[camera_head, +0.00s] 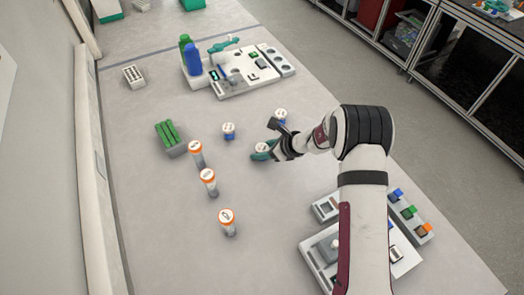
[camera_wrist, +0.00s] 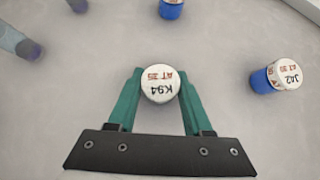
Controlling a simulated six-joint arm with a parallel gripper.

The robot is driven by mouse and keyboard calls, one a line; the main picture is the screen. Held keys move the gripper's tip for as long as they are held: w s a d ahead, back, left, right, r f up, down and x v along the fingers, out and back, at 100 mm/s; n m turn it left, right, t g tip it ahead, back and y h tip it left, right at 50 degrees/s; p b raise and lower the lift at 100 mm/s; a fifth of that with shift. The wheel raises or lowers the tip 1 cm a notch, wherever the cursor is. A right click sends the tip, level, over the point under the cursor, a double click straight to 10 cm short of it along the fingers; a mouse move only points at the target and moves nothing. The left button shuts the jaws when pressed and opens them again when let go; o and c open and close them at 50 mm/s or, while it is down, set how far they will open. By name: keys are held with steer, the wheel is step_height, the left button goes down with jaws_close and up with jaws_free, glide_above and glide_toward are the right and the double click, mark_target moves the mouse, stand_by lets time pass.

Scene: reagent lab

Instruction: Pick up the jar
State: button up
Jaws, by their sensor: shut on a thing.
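A jar with a white lid marked K94 (camera_wrist: 161,84) is between the teal fingers of my gripper (camera_wrist: 161,92) in the wrist view. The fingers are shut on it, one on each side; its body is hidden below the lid. In the head view my gripper (camera_head: 264,154) is around this jar (camera_head: 262,147) near the middle of the table. A blue jar with a white lid marked JA2 (camera_wrist: 277,77) stands to the right in the wrist view. Another blue jar (camera_wrist: 171,9) is cut off at the top edge. Two blue white-lidded jars (camera_head: 229,130) (camera_head: 281,116) show in the head view.
Several orange-capped tubes (camera_head: 208,182) stand to the left of my gripper. A grey rack with green items (camera_head: 170,138) is beyond them. A white workstation with bottles (camera_head: 240,75) is at the back; more equipment (camera_head: 322,250) is at the front right. Table between is clear.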

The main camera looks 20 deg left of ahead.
jaws_close()
steer(key=shift+r, duration=0.1)
